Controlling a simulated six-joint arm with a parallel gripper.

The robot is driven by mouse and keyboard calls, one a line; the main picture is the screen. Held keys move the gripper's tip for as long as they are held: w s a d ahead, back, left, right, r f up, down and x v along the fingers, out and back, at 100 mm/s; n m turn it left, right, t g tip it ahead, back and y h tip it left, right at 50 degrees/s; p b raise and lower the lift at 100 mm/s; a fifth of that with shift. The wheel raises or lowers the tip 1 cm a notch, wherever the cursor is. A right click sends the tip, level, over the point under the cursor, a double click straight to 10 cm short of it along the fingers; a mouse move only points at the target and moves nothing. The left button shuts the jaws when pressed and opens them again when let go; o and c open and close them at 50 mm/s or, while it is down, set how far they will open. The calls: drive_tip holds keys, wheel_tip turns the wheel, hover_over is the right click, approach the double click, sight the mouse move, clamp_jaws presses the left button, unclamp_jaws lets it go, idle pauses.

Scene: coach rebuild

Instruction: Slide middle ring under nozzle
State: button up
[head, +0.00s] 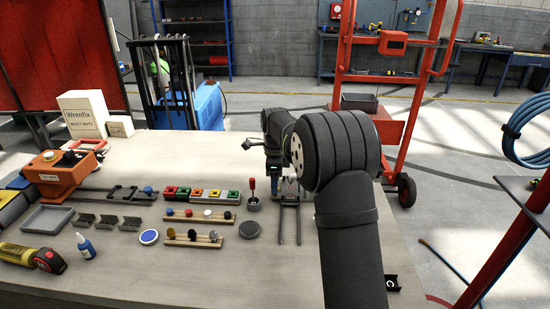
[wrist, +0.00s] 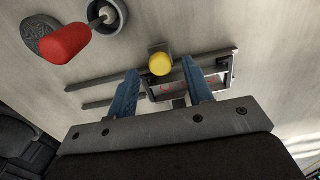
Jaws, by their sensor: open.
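My gripper (wrist: 160,75) is open, with its two blue fingers apart in the wrist view. A yellow round knob (wrist: 159,63) shows between the fingertips; I cannot tell whether they touch it. Beyond the fingers, a dark-framed slide piece (wrist: 215,76) lies across two grey parallel rails (wrist: 100,87), partly hidden by the right finger. In the head view the rails (head: 282,226) run towards the front of the bench, below my gripper (head: 277,188). I cannot make out the middle ring or a nozzle for certain; my arm and gripper cover part of the fixture.
A grey disc (head: 249,230) lies nearby. Coloured blocks (head: 199,194) stand further left. The bench (head: 265,275) is bare at the front.

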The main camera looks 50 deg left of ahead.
wheel_tip(320, 180, up, 16)
idle(0.3)
idle(0.5)
wheel_tip(320, 180, down, 18)
drive_tip(key=shift+r, duration=0.25)
drive_tip(key=shift+s, duration=0.1)
idle(1.6)
